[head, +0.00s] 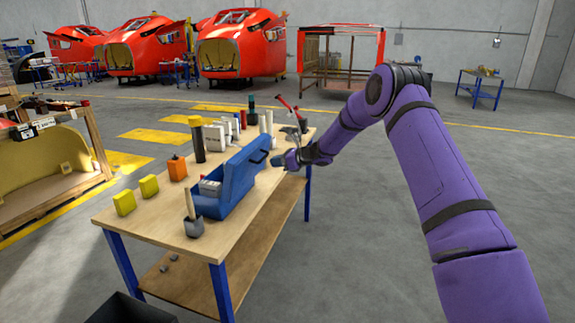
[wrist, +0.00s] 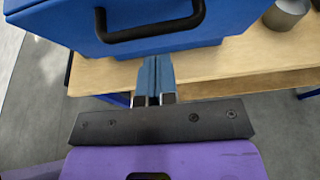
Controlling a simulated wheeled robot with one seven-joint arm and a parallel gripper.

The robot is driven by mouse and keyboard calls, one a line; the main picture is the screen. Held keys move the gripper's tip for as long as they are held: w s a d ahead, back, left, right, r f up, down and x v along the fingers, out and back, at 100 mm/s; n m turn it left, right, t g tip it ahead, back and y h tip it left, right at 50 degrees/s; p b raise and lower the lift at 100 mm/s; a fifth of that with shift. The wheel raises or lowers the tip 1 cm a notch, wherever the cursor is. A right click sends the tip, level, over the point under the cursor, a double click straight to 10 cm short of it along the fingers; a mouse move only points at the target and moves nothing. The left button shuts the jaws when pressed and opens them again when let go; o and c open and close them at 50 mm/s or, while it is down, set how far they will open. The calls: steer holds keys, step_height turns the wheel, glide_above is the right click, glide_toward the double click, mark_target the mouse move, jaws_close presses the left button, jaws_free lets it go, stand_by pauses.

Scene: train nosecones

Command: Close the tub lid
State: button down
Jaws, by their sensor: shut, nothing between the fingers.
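The blue tub (head: 213,207) stands on the workbench in the head view. Its open left side shows a pale block inside. A large blue panel with a black handle (head: 257,157), which looks like the raised lid (head: 243,172), stands along its right side. In the wrist view, the blue panel (wrist: 200,36) and its black handle (wrist: 150,30) fill the top. My gripper (wrist: 157,62) is shut and empty, its fingertips just below the blue panel's lower edge. I cannot tell if they touch it. In the head view my gripper (head: 289,160) is right of the tub, at the bench edge.
The wooden workbench (head: 150,219) holds yellow blocks (head: 124,203), an orange block (head: 177,168), a grey pot (head: 194,228) and a dark cylinder with a yellow top (head: 197,140). Several pale boxes stand behind. A grey cylinder (wrist: 284,14) is right of the panel. Open floor lies right of the bench.

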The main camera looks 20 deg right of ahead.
steer(key=shift+w+a+r, duration=0.4)
steer(key=shift+w+a, duration=0.1)
steer(key=shift+a, duration=0.15)
